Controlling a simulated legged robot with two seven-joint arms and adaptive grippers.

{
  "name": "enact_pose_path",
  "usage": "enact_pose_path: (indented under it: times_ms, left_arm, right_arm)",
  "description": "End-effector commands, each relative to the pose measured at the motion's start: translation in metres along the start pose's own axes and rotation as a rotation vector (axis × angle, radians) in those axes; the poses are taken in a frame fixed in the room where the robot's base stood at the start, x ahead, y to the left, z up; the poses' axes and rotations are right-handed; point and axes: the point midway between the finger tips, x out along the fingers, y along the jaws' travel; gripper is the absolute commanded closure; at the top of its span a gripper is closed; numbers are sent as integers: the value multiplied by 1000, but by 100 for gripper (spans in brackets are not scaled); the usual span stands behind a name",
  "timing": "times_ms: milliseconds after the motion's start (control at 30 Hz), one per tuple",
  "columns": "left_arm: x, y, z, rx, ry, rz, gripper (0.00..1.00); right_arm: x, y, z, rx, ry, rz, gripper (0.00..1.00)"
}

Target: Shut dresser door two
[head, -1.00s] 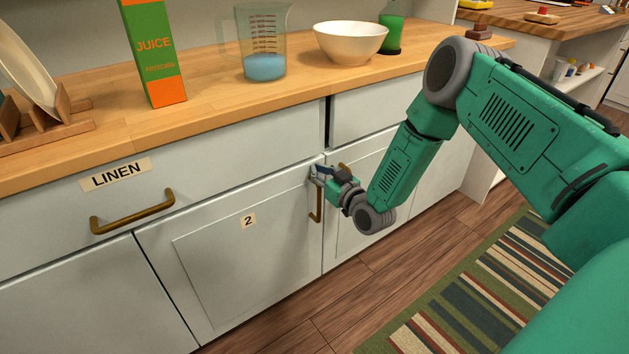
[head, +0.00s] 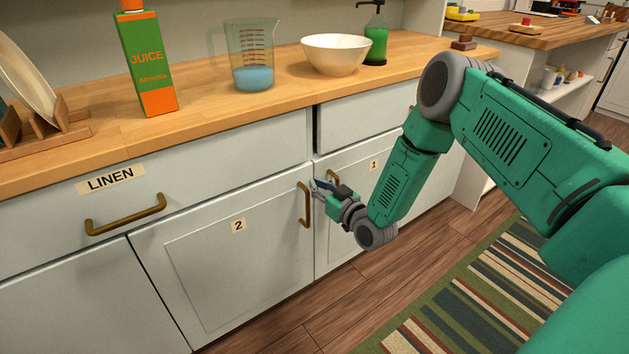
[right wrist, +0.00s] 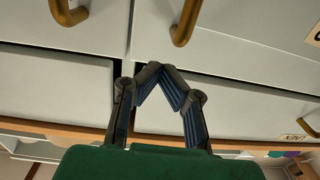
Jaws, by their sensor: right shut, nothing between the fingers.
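Dresser door two (head: 210,275), a pale panel tagged "2", looks flush with the cabinet front. Its upright brass handle (head: 305,205) is near its right edge. My right gripper (head: 315,186) is just right of that handle, near the seam with door 1 (head: 345,205). In the right wrist view, door two (right wrist: 245,55) is at the upper right with its handle (right wrist: 185,20). The gripper's fingertips (right wrist: 160,78) are together and empty, in front of the seam area; I cannot tell whether they touch the front. My left gripper is not in view.
The LINEN drawer (head: 220,170) is above door two; a dark gap separates it from the right drawer (head: 365,115). The counter holds a juice carton (head: 150,60), measuring jug (head: 251,60), bowl (head: 336,55) and soap bottle (head: 376,40). Floor before the doors is clear, with a striped rug (head: 480,300).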

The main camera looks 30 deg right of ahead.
Motion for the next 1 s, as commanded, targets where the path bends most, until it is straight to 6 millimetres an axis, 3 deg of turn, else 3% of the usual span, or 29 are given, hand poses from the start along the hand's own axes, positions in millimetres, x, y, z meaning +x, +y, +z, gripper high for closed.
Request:
enact_pose_path:
  times_ms: [433, 600, 833, 933, 1000]
  left_arm:
    - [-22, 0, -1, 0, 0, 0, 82]
    - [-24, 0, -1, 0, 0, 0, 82]
    - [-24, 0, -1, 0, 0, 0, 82]
    - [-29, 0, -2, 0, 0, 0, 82]
    - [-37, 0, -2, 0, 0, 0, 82]
  right_arm:
    - [-71, -3, 0, 0, -5, -2, 100]
    - [-82, -4, 0, 0, -3, -2, 100]
    - [-84, -6, 1, 2, -9, -4, 100]
    - [-88, -23, 8, 20, -84, -23, 100]
    - [-98, -50, 20, 44, -206, -52, 100]
